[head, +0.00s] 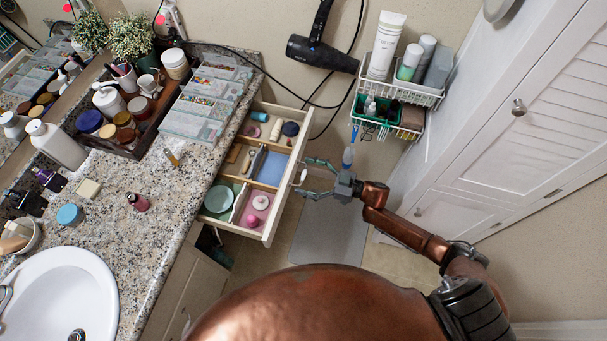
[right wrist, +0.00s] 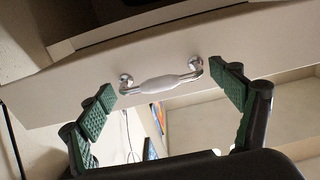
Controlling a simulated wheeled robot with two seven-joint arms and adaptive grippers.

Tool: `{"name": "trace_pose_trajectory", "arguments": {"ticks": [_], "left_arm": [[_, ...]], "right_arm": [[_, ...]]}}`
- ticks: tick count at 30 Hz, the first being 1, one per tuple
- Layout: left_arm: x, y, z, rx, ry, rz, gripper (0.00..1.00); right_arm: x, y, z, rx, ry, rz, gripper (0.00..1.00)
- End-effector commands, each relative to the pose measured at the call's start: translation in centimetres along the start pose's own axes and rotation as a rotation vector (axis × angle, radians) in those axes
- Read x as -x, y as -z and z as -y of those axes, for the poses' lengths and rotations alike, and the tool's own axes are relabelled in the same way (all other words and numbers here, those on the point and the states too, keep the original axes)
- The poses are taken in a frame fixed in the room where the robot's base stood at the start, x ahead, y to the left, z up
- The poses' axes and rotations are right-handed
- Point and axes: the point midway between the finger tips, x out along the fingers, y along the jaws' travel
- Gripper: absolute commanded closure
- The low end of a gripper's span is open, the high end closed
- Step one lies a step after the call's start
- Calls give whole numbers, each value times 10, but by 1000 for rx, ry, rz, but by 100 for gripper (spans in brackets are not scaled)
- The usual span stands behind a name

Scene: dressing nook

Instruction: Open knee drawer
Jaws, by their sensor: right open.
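The knee drawer (head: 286,192) stands pulled out from under the granite counter, so its divided inside shows in the head view. In the right wrist view its pale front (right wrist: 60,88) runs across the picture, with a white-and-chrome handle (right wrist: 165,83) on it. My right gripper (head: 302,175) is in front of the drawer front at the handle. In the right wrist view its green-padded fingers (right wrist: 163,82) are spread wide, one at each side of the handle, with visible gaps to it. It holds nothing. My left gripper is not in view.
The drawer holds a green dish (head: 219,198), a pink item (head: 260,202) and several small things. The granite counter (head: 110,245) carries bottles and organizers. A wire rack (head: 412,92) and a white louvred cabinet (head: 530,110) stand right. Floor with a grey mat (head: 325,240) lies beside the drawer.

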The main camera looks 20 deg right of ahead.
Motion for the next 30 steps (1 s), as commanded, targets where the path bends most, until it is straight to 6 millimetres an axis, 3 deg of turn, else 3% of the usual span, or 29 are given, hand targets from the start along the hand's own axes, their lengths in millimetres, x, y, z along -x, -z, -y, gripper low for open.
{"name": "trace_pose_trajectory", "arguments": {"ticks": [9, 13, 30], "left_arm": [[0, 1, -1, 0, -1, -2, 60], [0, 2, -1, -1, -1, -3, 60], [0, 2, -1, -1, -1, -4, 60]], "right_arm": [[51, -1, 0, 0, -1, 2, 15], [65, -1, -1, 1, -1, 2, 15], [70, 0, 0, 0, -1, 0, 15]]}}
